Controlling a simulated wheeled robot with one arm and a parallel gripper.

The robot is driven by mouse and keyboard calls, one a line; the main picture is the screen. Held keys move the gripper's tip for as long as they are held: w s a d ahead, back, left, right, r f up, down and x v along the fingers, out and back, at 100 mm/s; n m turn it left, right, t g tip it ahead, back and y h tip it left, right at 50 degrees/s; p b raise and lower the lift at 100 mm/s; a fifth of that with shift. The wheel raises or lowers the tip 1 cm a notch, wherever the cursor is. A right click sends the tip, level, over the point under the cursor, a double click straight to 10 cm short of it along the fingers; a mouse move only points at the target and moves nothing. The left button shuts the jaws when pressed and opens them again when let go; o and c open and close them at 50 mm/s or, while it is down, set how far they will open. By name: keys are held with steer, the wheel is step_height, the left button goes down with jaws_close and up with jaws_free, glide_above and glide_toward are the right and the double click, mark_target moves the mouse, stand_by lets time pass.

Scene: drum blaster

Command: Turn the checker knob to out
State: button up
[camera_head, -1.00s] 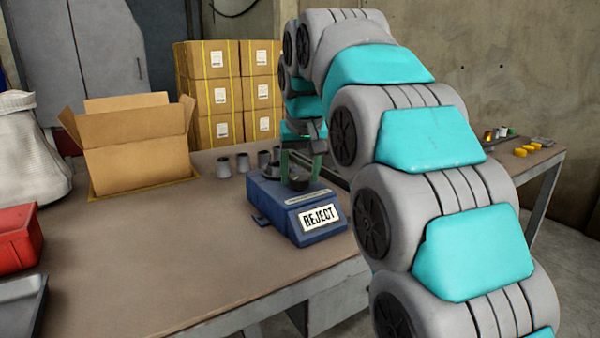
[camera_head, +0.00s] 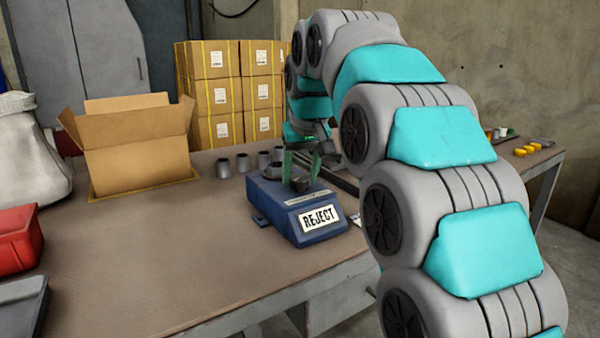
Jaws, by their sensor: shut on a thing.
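The checker (camera_head: 318,235) is a small blue box on the workbench, with a white "REJECT" sign on its sloped front. Its dark round knob (camera_head: 300,186) sits on top. My gripper (camera_head: 300,178) reaches down from behind with its two green fingers on either side of the knob, shut on it. The fingers now lean in the picture. The arm comes round from the right and hides part of the area behind the checker. I cannot read any marks around the knob.
An open cardboard box (camera_head: 138,155) stands at the left, with a red bin (camera_head: 20,240) nearer. The front of the workbench (camera_head: 170,265) is clear. Small yellow parts (camera_head: 520,152) lie at the far right.

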steer(key=n+y, duration=0.1)
steer(key=n, duration=0.2)
steer(key=n+g+y+p, duration=0.1)
steer(key=n, duration=0.2)
steer(key=shift+w+d, duration=0.1)
steer(key=shift+w, duration=0.05)
steer(key=n+g, duration=0.1)
steer(key=n, duration=0.2)
steer(key=n+g+y+p, duration=0.1)
steer(key=n, duration=0.2)
steer(key=shift+w+d+g+p, duration=0.1)
steer(key=shift+g+p, duration=0.2)
steer(key=o, duration=1.4)
steer(key=shift+c, duration=0.2)
